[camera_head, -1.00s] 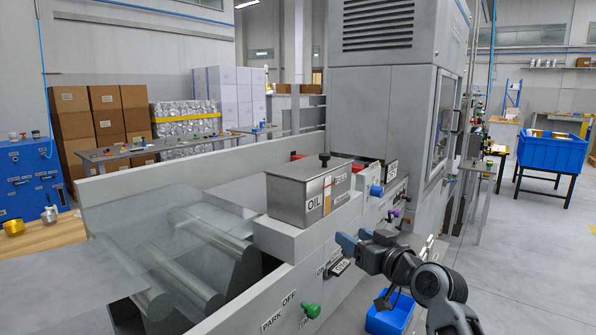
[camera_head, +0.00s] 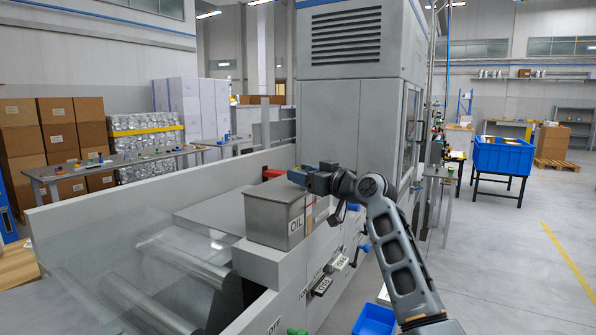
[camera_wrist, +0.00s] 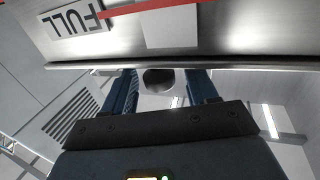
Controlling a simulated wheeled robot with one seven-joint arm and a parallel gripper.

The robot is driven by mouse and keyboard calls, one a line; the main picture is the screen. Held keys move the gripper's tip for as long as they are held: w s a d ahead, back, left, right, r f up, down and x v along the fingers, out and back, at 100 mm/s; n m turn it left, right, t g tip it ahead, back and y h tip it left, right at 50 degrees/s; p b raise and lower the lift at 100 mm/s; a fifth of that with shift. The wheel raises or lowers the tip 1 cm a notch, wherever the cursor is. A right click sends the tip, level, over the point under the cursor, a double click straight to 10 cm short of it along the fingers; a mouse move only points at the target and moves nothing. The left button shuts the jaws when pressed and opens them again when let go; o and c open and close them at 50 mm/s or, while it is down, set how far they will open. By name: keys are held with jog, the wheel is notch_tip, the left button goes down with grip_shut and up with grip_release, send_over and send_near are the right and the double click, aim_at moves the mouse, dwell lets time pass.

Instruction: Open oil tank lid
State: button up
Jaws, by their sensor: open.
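The oil tank (camera_head: 268,218) is a grey metal box with an "OIL" label, standing on the machine's ledge. Its flat lid (camera_head: 272,193) lies on top. My gripper (camera_head: 299,178) is over the far right part of the lid. In the wrist view its two blue fingers (camera_wrist: 161,88) are apart, with a dark round knob (camera_wrist: 158,79) showing between them. I cannot tell whether the fingers touch the knob. The tank's side with a "FULL" label (camera_wrist: 72,20) and red line fills the top of that view. The knob is hidden by my gripper in the head view.
The tall machine cabinet (camera_head: 345,115) rises behind the tank. Rollers (camera_head: 190,270) lie to the left behind a clear guard. Handles and labelled plates (camera_head: 321,286) stick out on the machine front. A blue bin (camera_head: 375,320) stands below, near my arm.

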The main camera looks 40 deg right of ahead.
jog(key=shift+w, duration=1.25)
jog(key=shift+c, duration=0.4)
grip_shut()
